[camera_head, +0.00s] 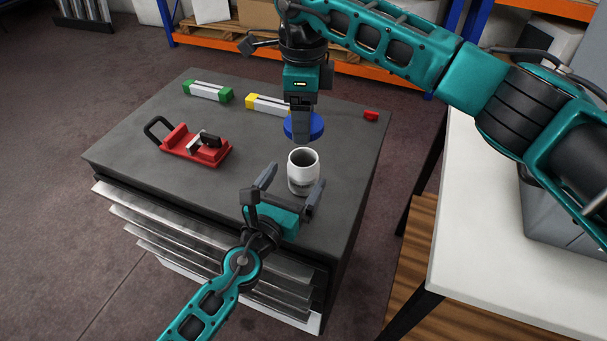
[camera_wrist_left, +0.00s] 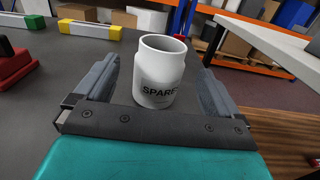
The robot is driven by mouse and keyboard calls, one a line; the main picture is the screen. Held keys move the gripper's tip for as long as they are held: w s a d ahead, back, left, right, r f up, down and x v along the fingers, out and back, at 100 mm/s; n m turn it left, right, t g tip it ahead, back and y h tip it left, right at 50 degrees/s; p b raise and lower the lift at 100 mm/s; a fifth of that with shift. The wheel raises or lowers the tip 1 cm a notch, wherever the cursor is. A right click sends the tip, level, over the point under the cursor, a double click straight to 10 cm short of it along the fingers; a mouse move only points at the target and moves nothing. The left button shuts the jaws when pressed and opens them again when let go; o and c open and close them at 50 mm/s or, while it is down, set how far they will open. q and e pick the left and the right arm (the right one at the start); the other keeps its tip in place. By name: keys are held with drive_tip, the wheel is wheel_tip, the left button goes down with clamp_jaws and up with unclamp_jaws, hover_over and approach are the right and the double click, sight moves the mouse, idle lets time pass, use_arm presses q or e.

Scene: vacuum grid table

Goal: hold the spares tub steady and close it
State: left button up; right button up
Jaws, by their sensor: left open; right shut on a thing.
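The spares tub (camera_head: 303,172) is a white open-topped jar standing upright on the dark table (camera_head: 240,207). My left gripper (camera_head: 291,186) is open, with one finger on each side of the tub and gaps visible between fingers and tub. My right gripper (camera_head: 302,122) is shut on a round blue lid (camera_head: 304,128) and holds it above and just behind the tub's mouth. The right fingers partly hide the lid.
A red vacuum clamp (camera_head: 196,146) with a black handle lies left on the table. A green-ended bar (camera_head: 207,91), a yellow-ended bar (camera_head: 266,105) and a small red block (camera_head: 371,115) lie at the back. A white table (camera_head: 480,225) stands at the right.

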use_arm(q)
drive_tip(key=x, duration=0.6)
drive_tip(key=shift+w+d, duration=0.25)
drive_tip(key=shift+w, duration=0.1)
drive_tip(key=c, duration=1.5)
use_arm(e)
hover_over(303, 149)
drive_tip(key=s, duration=0.3)
drive_tip(key=shift+w+f, duration=0.15)
drive_tip(key=shift+f, duration=1.1)
drive_tip(key=shift+w+f, duration=0.1)
drive_tip(key=shift+f, duration=1.15)
drive_tip(key=shift+f, duration=0.1)
drive_tip(key=shift+f, duration=0.8)
drive_tip(key=shift+f, duration=0.2)
drive_tip(key=shift+f, duration=0.3)
